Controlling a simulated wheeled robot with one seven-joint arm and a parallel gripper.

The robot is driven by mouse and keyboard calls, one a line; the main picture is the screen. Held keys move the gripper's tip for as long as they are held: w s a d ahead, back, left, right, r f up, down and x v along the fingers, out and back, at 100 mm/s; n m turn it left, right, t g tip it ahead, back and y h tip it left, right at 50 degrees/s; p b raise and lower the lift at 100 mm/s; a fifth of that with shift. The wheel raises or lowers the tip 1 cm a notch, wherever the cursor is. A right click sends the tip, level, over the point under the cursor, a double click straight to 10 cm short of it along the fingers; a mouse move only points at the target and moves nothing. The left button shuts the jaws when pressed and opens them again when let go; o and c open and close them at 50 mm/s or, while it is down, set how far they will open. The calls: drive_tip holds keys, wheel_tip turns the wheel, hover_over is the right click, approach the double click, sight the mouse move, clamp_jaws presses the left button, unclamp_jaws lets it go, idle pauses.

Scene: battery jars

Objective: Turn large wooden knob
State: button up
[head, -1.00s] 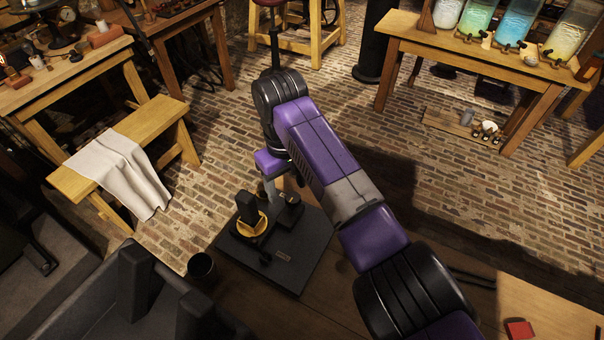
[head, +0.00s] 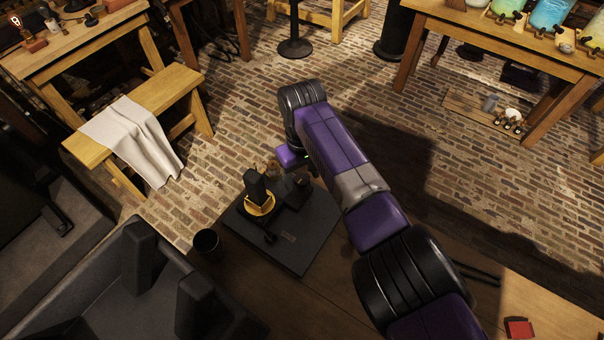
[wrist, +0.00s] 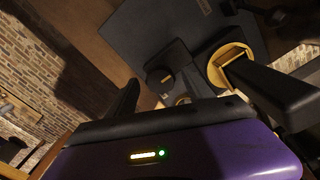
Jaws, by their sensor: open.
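A dark board (head: 300,250) carries a black device with an upright black post (head: 255,186) in a yellow ring (head: 260,204). The post (wrist: 270,92) and ring (wrist: 222,62) show large at right in the wrist view. A dark round knob (wrist: 160,80) with a small gold mark lies left of the ring; I cannot tell whether it is wooden. My gripper (head: 298,170) is open and empty, low over the far side of the board, behind the post. One black finger (wrist: 125,98) shows clearly in the wrist view; I cannot make out the other.
A black cup (head: 206,244) stands left of the board on the brown tabletop (head: 250,295). A bench with a white cloth (head: 135,140) is at left. A table with colored jars (head: 550,12) is at far right. Brick floor lies between.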

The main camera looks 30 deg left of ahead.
clamp_jaws()
drive_tip(key=shift+m, duration=0.4)
